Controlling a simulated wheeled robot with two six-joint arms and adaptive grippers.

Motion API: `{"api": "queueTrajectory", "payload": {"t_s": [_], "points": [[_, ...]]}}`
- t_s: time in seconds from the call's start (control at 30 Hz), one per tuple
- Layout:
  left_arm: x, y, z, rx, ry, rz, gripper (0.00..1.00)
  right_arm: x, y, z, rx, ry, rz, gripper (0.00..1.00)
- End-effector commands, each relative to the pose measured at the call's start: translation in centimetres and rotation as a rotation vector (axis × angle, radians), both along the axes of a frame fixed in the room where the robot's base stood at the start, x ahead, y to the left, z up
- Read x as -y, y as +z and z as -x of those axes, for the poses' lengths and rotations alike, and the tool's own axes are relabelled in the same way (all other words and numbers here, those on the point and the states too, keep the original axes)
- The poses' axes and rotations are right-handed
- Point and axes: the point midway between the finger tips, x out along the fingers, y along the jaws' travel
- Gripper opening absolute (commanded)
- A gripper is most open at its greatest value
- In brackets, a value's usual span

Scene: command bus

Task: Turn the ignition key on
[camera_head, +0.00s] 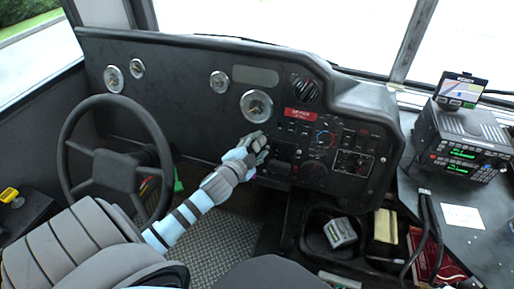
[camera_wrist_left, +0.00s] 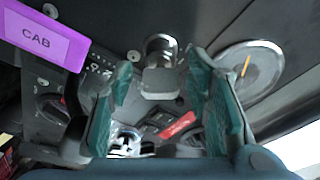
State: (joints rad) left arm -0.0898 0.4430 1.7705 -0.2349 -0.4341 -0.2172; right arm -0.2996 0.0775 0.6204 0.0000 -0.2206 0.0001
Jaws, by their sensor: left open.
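In the left wrist view, a grey key-like piece with a flat head and a round barrel (camera_wrist_left: 160,82) stands out from the dark dashboard. I take it for the ignition key. My left gripper (camera_wrist_left: 158,66) is open, with one green-padded finger on each side of this piece and visible gaps to it. In the head view, my left gripper (camera_head: 257,146) is at the dashboard (camera_head: 180,105), right of the steering wheel and below a round gauge (camera_head: 257,106). The key cannot be made out there, likely hidden by the gripper. My right gripper is not in view.
The steering wheel (camera_head: 76,146) stands left of my forearm. A switch panel with a red label (camera_head: 303,114) and knobs lies to the right. A purple CAB tag (camera_wrist_left: 40,38) shows close by. An open bin (camera_head: 318,243) and a radio (camera_head: 463,143) are further right.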

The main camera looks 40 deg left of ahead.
Motion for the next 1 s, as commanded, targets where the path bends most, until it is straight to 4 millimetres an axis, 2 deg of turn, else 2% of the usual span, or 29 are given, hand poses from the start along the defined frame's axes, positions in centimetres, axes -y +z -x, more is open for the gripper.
{"api": "queueTrajectory", "payload": {"t_s": [0.2,0.4,0.47,0.5,0.83,1.0], "points": [[0.01,0.01,-0.03,0.0,0.0,0.0,0.43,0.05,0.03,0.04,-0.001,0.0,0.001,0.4],[0.0,0.01,0.0,0.0,0.0,0.0,0.11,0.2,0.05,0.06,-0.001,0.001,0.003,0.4],[0.01,0.01,0.01,0.0,0.0,0.0,0.02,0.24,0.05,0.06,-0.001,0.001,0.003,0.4],[0.01,0.01,0.01,0.0,0.0,0.0,0.0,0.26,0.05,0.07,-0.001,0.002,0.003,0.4],[-0.07,0.04,0.1,-0.004,-0.001,-0.008,0.0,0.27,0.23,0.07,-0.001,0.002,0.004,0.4],[-0.43,0.15,0.42,-0.018,-0.008,-0.045,0.0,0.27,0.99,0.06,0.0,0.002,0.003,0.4]]}}
